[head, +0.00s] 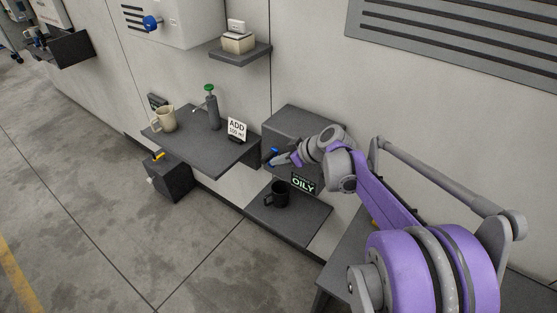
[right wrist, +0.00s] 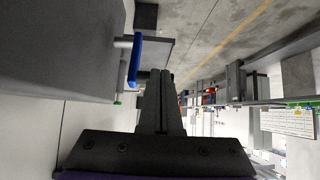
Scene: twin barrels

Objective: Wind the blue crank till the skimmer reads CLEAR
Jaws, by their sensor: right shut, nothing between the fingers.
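The skimmer is a dark grey box (head: 292,127) against the wall, and its lit sign (head: 303,183) reads OILY in green. The blue crank (head: 272,154) is on the box's left side; in the right wrist view its blue handle (right wrist: 134,62) stands out on a pale shaft. My right gripper (head: 280,161) is shut and empty, close to the crank. In the right wrist view its closed fingers (right wrist: 160,78) lie just right of the blue handle; whether they touch it I cannot tell. My left gripper is not in view.
A dark mug (head: 278,194) stands on the low shelf (head: 303,222) below the box. To the left, a grey shelf (head: 205,153) holds a beige mug (head: 165,119), a green-topped pump bottle (head: 211,107) and an ADD card (head: 237,128). The floor in front is clear.

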